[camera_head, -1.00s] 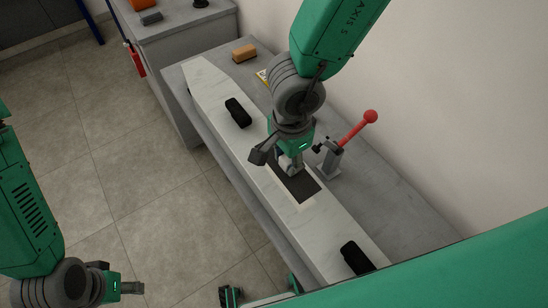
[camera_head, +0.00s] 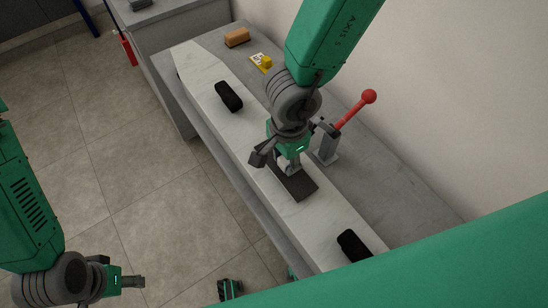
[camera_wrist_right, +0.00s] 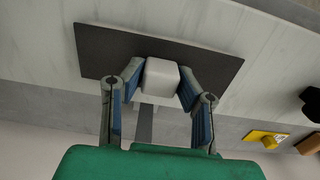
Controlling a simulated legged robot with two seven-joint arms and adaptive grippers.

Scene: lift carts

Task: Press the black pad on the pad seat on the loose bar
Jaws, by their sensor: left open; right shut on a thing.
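The black pad (camera_head: 300,187) is a thin dark plate with a pale block on its top. My right gripper (camera_head: 292,170) is shut on that block (camera_wrist_right: 160,76) and holds the pad over the middle of the long pale bar (camera_head: 205,68). The pad also shows in the right wrist view (camera_wrist_right: 100,48). The pad seat is not visible; the pad and gripper cover that stretch of bar. I cannot tell whether the pad touches the bar. My left gripper (camera_head: 138,282) is open and empty, over the floor at the lower left.
The bar lies along a grey bench (camera_head: 400,205). Two black blocks (camera_head: 229,97) (camera_head: 353,246) are on the bar. A lever with a red ball (camera_head: 369,96) stands beside the pad. A yellow item (camera_head: 262,61) and an orange-brown block (camera_head: 237,37) lie at the far end.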

